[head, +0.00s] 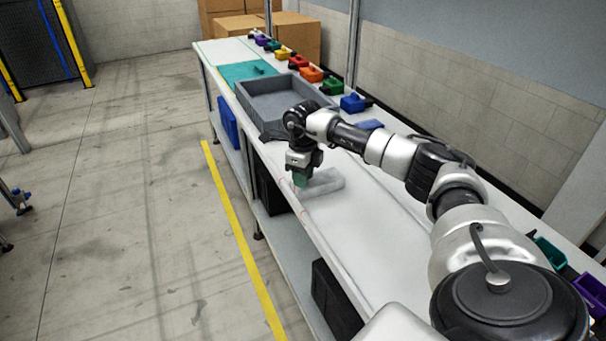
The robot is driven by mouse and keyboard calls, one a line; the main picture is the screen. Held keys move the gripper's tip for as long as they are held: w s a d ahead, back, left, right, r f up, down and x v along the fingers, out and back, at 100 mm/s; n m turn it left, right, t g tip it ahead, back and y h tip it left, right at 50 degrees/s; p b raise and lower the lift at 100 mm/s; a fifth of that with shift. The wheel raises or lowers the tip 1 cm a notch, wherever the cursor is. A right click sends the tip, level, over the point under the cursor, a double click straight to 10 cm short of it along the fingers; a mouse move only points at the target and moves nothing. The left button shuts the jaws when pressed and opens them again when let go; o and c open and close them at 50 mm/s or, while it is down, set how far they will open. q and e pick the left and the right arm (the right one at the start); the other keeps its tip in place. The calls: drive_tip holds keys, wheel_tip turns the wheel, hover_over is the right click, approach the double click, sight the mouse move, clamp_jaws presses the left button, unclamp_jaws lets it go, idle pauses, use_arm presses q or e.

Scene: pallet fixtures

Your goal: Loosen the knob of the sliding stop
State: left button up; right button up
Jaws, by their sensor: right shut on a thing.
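My right arm reaches over the long white bench, and its right gripper (302,166) points down near the bench's front edge. It is shut on a small green piece (300,180), which looks like the knob of the sliding stop. The fingers hide its upper part. A pale grey, flat block (326,184) lies on the bench just right of the green piece, perhaps part of the stop. I cannot tell how the two join. My left gripper is not in view.
A grey tray (247,98) stands on the white bench (365,232) just beyond the gripper. A teal mat (232,73) lies farther back. Several coloured bins, one of them blue (352,103), line the rear edge. The floor to the left is mostly clear.

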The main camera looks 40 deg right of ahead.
drive_tip(key=n, duration=0.4)
drive_tip(key=shift+n, duration=0.3)
drive_tip(key=n, duration=0.4)
drive_tip(key=shift+n, duration=0.3)
drive_tip(key=n, duration=0.4)
drive_tip(key=shift+n, duration=0.3)
drive_tip(key=n, duration=0.4)
drive_tip(key=shift+n+b, duration=0.3)
drive_tip(key=shift+n, duration=0.1)
drive_tip(key=o, duration=0.9)
drive_tip(key=shift+r, duration=0.1)
